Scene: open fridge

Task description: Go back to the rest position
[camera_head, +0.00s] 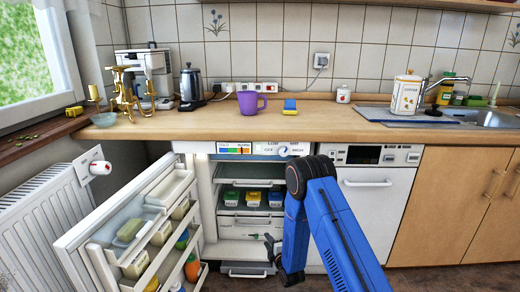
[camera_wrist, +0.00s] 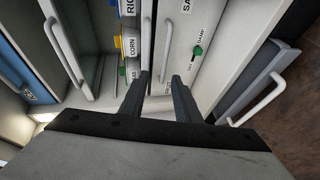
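My gripper (camera_head: 275,255) hangs at the end of my blue arm, in front of the lower part of the open fridge (camera_head: 205,190). In the wrist view the two fingers of my gripper (camera_wrist: 160,82) stand apart with nothing between them. Beyond them is a white drawer front (camera_wrist: 203,60) with a handle and a small green-ended item on it. Whether the fingertips touch the drawer cannot be told. My arm hides part of the fridge's right side.
The fridge door (camera_head: 75,240) is swung open to the left, its shelves holding several items. Small labelled boxes (camera_head: 253,199) stand inside the fridge. A dishwasher (camera_head: 375,200) is to the right.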

